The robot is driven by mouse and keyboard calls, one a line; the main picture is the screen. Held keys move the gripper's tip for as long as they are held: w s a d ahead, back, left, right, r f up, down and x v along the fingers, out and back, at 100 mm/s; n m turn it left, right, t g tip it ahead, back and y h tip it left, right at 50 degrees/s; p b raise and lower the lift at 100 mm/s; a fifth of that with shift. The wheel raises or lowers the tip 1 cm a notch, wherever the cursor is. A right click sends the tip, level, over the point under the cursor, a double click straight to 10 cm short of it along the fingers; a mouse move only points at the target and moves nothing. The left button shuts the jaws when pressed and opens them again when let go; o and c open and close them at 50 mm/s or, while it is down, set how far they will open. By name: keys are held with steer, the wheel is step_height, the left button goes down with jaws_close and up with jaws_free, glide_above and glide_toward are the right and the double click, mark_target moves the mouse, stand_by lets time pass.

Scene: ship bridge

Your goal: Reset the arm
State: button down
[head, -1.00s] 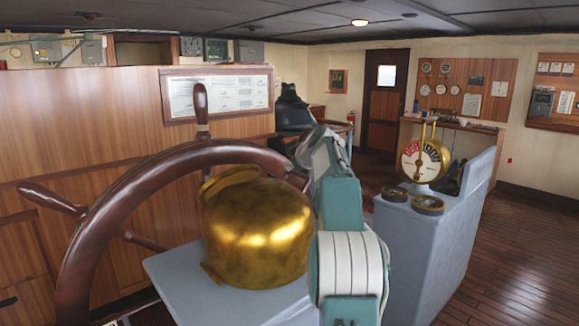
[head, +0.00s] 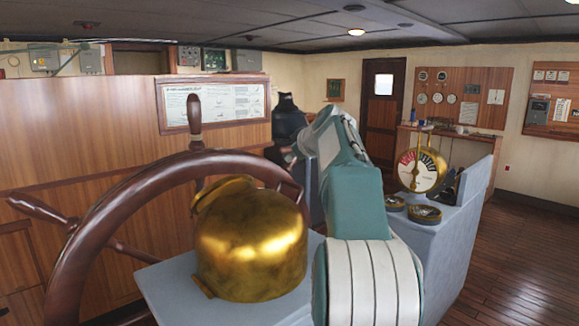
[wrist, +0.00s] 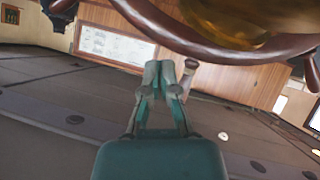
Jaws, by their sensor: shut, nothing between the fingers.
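My gripper (wrist: 159,78) shows in the wrist view with its two teal fingers shut and empty, tips together. The wrist picture is upside down, with the ceiling along its lower part. The fingers appear in front of the wood panel, beside a handle of the ship's wheel (wrist: 163,27); I cannot tell the gap. In the head view my teal and white arm (head: 350,190) reaches forward between the brass dome (head: 250,240) and the telegraph (head: 422,170). My gripper is hidden there.
The wooden wheel (head: 100,225) stands at the left, close to the brass dome on its grey stand (head: 165,285). A grey console (head: 440,240) with the telegraph stands right of my arm. Open wooden floor (head: 520,235) lies at the far right.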

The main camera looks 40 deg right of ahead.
steer(key=s+a+f+g+y, duration=0.1)
steer(key=s+a+f, duration=0.15)
steer(key=a, duration=0.65)
steer(key=s+a+f+m+g, duration=0.15)
steer(key=s+a, duration=0.25)
steer(key=a, duration=0.4)
steer(key=s+a+f+g+y, duration=0.1)
steer(key=s+a+f, duration=0.2)
steer(key=a, duration=0.6)
steer(key=s+a+f+g, duration=0.1)
steer(key=s+a+f, duration=0.4)
steer(key=s+f, duration=0.3)
steer(key=s+a+f+g, duration=0.1)
steer(key=s+a+f, duration=0.5)
steer(key=s+f, duration=0.3)
steer(key=shift+s+a, duration=0.2)
steer(key=shift+s, duration=1)
steer(key=shift+m+g, duration=0.25)
steer(key=shift+a, duration=0.1)
